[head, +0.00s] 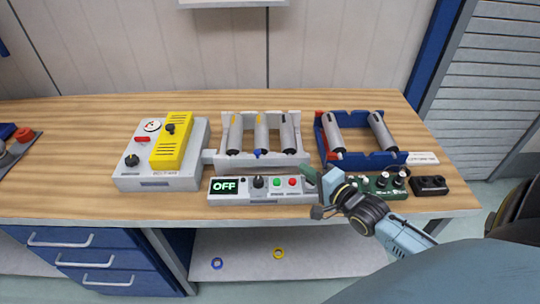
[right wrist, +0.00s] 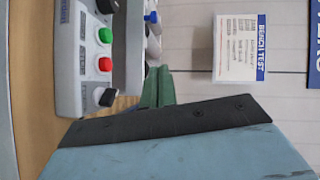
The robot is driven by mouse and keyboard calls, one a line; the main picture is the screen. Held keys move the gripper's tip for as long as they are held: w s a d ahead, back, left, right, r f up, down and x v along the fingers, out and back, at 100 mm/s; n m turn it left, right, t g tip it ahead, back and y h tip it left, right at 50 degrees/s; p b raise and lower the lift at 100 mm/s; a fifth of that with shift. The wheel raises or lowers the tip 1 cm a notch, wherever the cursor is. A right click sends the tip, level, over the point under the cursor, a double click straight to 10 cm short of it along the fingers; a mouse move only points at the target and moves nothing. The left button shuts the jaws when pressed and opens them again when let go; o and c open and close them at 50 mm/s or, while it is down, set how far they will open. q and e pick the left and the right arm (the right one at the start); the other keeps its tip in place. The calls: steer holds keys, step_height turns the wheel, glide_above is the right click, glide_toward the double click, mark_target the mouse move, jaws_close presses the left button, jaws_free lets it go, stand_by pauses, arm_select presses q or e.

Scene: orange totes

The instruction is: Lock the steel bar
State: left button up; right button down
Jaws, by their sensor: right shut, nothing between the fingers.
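The blue rack (head: 375,162) holds two, including one bar (head: 382,132) on the right. A white control box (head: 282,198) in front has a display (head: 224,186) reading OFF, a black knob, a green button and a red button (right wrist: 104,64). My right gripper (head: 312,178) is shut and empty by the box's right end; its green fingertips (right wrist: 158,88) show in the wrist view. My left gripper is out of view.
A grey box with a yellow cover (head: 172,148) stands left of the white rack. A green board (head: 375,188) with black knobs and a black box (head: 430,186) lie right of my gripper. A printed card (right wrist: 235,50) shows in the wrist view. The table's left middle is clear.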

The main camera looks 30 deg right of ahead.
glide_toward(270, 156)
steer(key=w, duration=0.1)
steer(key=w+r, duration=0.1)
steer(key=w, duration=0.1)
steer(key=w+r, duration=0.1)
steer(key=w, duration=0.1)
steer(key=shift+d+r, duration=0.25)
steer(key=shift+d, duration=0.15)
steer(key=shift+w+a+f, duration=0.2)
steer(key=shift+w+a, duration=0.3)
steer(key=shift+a, duration=0.1)
steer(key=shift+w+a+f, duration=0.2)
steer(key=shift+w+a, duration=0.35)
steer(key=shift+a, duration=0.05)
steer(key=shift+w+a+f, duration=0.1)
steer(key=shift+w+a, duration=0.15)
steer(key=shift+a, duration=0.1)
